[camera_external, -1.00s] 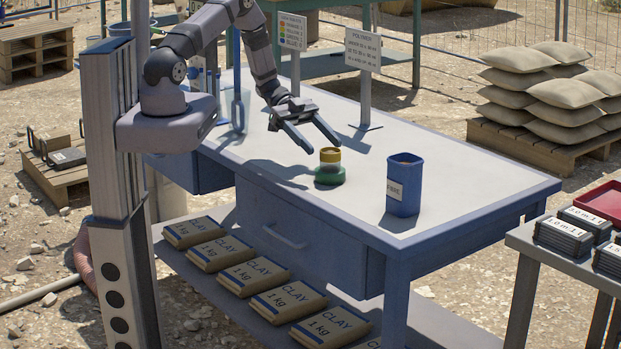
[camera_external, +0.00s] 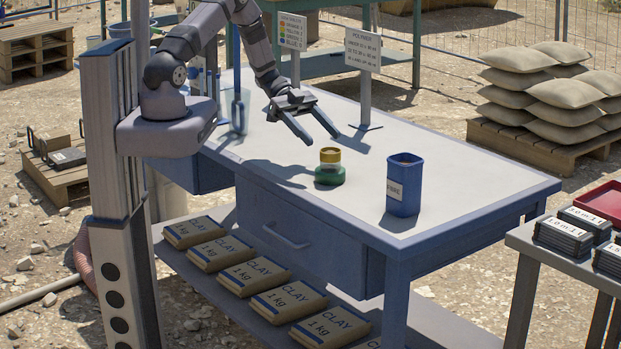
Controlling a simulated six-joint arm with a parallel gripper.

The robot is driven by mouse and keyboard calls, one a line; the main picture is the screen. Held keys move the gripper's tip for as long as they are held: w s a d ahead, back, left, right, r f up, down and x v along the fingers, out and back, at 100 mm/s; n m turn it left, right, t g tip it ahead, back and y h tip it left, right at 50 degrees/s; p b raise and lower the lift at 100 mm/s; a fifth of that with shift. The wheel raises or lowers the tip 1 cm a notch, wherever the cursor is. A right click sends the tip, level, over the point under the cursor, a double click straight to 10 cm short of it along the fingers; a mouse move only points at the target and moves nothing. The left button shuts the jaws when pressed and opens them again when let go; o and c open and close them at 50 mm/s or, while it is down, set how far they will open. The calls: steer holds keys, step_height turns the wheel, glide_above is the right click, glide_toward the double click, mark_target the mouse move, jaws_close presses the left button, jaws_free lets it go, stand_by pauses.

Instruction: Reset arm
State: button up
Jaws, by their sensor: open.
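My gripper (camera_external: 323,139) is open and empty. It hangs above the table, behind and a little left of a small jar (camera_external: 330,168). The jar has a yellow top and a green lower part and stands upright on the white table top (camera_external: 450,165). The gripper's fingers point down toward the front right and appear apart from the jar. A blue container (camera_external: 404,186) with a white label stands upright to the right of the jar.
Two sign boards (camera_external: 362,50) stand at the back of the table. Clay bags (camera_external: 254,275) lie on the shelf below. A side table (camera_external: 525,236) with dark stacked boxes (camera_external: 563,238) is at the right. The table's right part is clear.

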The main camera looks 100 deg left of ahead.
steer(key=w+r+n+y, duration=0.45)
steer(key=w+y, duration=0.55)
steer(key=w, duration=0.3)
steer(key=s+d+g, duration=0.1)
steer(key=s, duration=0.1)
steer(key=s+d+r+n+g+y, duration=0.1)
steer(key=s+d, duration=0.1)
steer(key=s+d+n+g, duration=0.1)
steer(key=s+d, duration=0.1)
steer(key=shift+s+d+r+y, duration=0.15)
steer(key=shift+s+r+y, duration=0.15)
steer(key=shift+y, duration=0.1)
steer(key=s+d+n+g+h, duration=0.2)
steer(key=s+d+g, duration=0.4)
steer(key=s+d, duration=0.9)
steer(key=s+f, duration=0.1)
steer(key=s, duration=0.2)
steer(key=shift+s+d+h, duration=0.3)
steer(key=shift+s, duration=0.1)
